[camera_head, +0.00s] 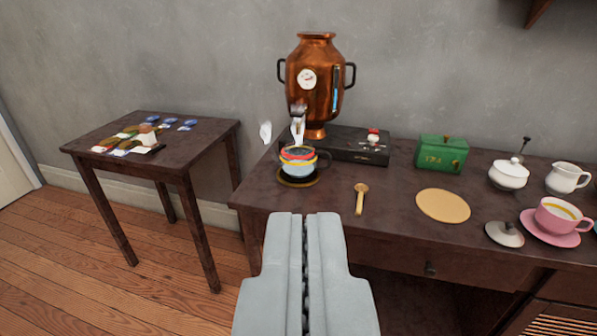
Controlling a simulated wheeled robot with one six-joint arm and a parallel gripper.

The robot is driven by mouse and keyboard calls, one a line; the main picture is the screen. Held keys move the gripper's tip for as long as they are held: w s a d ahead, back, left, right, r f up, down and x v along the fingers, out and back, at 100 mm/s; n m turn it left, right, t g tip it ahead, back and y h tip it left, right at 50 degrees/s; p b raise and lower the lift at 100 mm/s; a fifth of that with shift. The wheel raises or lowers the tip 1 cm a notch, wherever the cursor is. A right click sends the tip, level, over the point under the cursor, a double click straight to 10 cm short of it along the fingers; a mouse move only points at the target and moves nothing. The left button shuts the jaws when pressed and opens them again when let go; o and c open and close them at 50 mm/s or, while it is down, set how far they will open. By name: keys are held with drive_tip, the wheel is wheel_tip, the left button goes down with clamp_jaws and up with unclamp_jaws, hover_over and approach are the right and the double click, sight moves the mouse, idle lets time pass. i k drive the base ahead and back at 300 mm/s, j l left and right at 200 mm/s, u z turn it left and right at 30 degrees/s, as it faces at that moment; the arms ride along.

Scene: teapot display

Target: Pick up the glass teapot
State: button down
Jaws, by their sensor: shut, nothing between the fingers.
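A small vessel (298,170) with a pale, see-through-looking body, a red and yellow band and dark handles sits on a round dark coaster (298,184) beneath the tap of the copper urn. It may be the glass teapot, but it is too small to be sure. Wisps of white steam show by it. My gripper (304,216) points forward in the lower middle, shut and empty. It appears in front of the table's near edge, below the vessel in the picture and apart from it.
A spoon (360,198), tan round mat (443,205), green box (441,154), white pots and pink cup (560,216) stand rightward. A side table (200,150) holds small items.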

sight(298, 162)
drive_tip(key=i+l+u, duration=0.1)
drive_tip(key=i+l, duration=0.55)
drive_tip(key=i, duration=0.1)
